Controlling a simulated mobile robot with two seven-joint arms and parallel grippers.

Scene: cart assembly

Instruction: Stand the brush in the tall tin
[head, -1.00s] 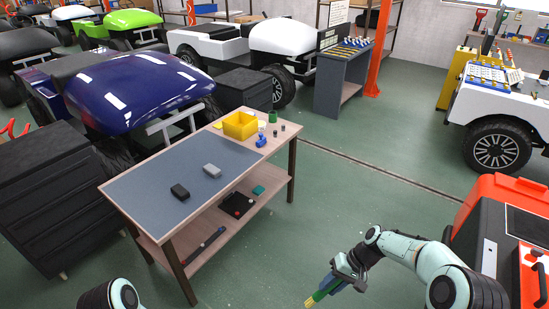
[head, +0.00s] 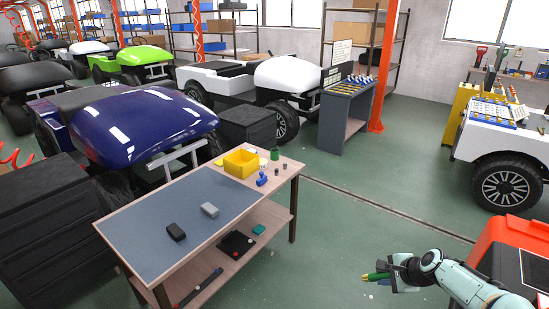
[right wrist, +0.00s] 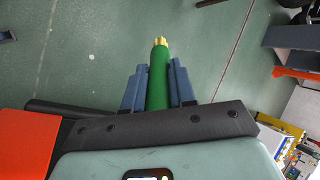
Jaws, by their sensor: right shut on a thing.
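My right gripper (head: 381,275) is shut on a green, yellow-tipped stick-like thing, which I take to be the brush (head: 367,277). It is held out over the open floor, roughly level and pointing left, well apart from the table. In the right wrist view the brush (right wrist: 158,92) sits between the blue fingers of the gripper (right wrist: 158,75), its yellow end beyond the fingertips. A small green cylinder (head: 275,153) stands at the table's far right corner; it may be the tall tin, but I cannot tell for sure. My left gripper is out of view.
The wooden table (head: 280,190) with a grey mat (head: 150,225) carries a yellow bin (head: 241,163), a blue object (head: 262,180) and two blocks. Its lower shelf holds several items. A dark cabinet (head: 35,225) is at left. Green floor is clear between table and right arm.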

